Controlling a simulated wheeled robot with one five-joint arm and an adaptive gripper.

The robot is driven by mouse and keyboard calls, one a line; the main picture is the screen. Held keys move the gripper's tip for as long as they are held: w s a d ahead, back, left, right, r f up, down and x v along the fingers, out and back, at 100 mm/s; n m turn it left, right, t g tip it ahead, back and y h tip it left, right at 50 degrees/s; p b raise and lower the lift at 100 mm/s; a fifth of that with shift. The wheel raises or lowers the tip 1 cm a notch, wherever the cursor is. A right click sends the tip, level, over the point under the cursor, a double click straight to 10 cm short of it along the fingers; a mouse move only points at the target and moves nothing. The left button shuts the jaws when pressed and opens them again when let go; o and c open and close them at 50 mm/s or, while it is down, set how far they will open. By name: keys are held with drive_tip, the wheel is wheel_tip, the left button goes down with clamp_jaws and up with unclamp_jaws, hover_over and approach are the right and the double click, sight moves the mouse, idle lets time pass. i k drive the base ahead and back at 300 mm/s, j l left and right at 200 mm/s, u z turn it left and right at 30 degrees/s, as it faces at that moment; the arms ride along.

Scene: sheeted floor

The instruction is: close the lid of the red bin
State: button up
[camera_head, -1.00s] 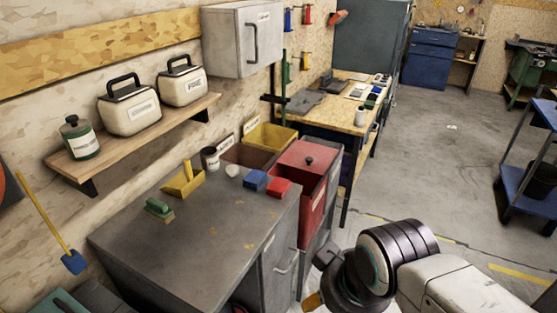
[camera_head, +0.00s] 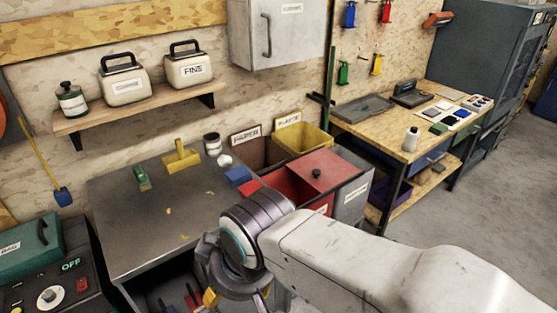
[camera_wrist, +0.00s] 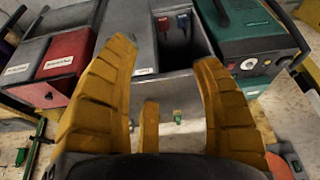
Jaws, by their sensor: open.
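The red bin (camera_head: 286,183) stands right of the grey workbench in the head view. Its flat red lid (camera_head: 335,165) with a black knob (camera_head: 317,174) covers the right part, and the dark inside shows on the left. My arm hides part of the bin's front. My gripper (camera_head: 213,297) is low in front of the workbench, left of the bin and apart from it; it is partly hidden. In the wrist view my gripper (camera_wrist: 165,62) has its yellow fingers spread and empty. The red bin (camera_wrist: 70,50) shows there at upper left, beyond the left finger.
Yellow (camera_head: 305,138) and brown bins stand behind the red one, a grey bin (camera_head: 354,195) to its right. The workbench (camera_head: 125,215) carries small blue, red, green and yellow items. A green machine (camera_head: 50,270) is at lower left. Open floor (camera_head: 450,225) lies right.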

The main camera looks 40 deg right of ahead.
sight(322, 169)
drive_tip(key=i+l+u, duration=0.15)
drive_tip(key=l+u, duration=0.35)
drive_tip(key=i+l+u, duration=0.1)
drive_tip(key=l+u, duration=0.85)
